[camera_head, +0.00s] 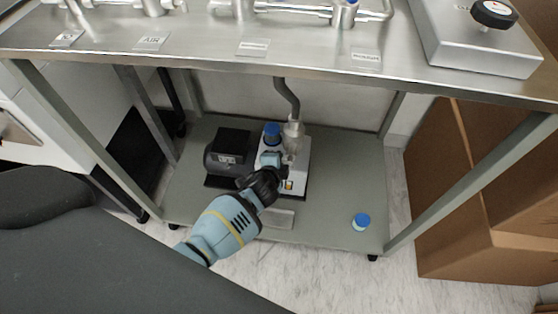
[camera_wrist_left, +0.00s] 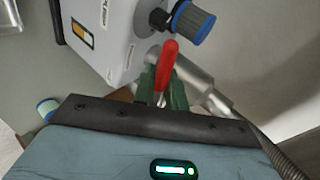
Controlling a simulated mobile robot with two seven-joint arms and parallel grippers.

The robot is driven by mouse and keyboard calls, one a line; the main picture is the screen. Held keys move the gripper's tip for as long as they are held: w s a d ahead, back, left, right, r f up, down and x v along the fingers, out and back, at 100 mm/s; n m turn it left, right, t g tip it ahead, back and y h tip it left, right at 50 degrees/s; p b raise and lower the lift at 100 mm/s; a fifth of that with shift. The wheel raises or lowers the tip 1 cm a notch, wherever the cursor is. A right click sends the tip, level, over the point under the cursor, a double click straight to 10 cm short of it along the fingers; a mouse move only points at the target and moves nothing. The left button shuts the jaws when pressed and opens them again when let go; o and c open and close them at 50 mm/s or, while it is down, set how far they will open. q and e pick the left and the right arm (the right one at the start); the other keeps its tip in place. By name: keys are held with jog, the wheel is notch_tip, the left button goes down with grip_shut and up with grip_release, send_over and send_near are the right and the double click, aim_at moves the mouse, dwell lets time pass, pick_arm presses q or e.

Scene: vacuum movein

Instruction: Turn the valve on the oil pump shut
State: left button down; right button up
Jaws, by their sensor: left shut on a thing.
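The oil pump (camera_head: 300,163) stands on the lower shelf of the steel bench, with a white body and a black motor (camera_head: 228,146) at its left. In the left wrist view the pump's white body (camera_wrist_left: 103,30) fills the top, with a blue-ringed knob (camera_wrist_left: 195,22) beside it. A red valve handle (camera_wrist_left: 167,62) stands between the green fingers of my left gripper (camera_wrist_left: 163,88), which is shut on it. In the head view my left gripper (camera_head: 276,168) reaches the front of the pump and hides the handle. My right gripper is in neither view.
A hose (camera_head: 288,96) runs up from the pump to the steel benchtop (camera_head: 200,42). Bench legs frame the opening. Cardboard boxes (camera_head: 450,190) stand at the right. The shelf's right part is mostly clear.

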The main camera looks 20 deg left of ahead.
pick_arm(q)
jog(key=shift+r+m+y, duration=0.25)
jog(key=shift+m+y, duration=0.35)
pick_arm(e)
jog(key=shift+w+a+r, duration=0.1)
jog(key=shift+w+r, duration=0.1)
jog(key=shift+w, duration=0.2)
pick_arm(q)
jog(key=shift+a, duration=0.1)
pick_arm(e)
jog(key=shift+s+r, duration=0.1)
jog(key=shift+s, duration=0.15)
pick_arm(q)
jog(key=c, duration=1.5)
grip_release()
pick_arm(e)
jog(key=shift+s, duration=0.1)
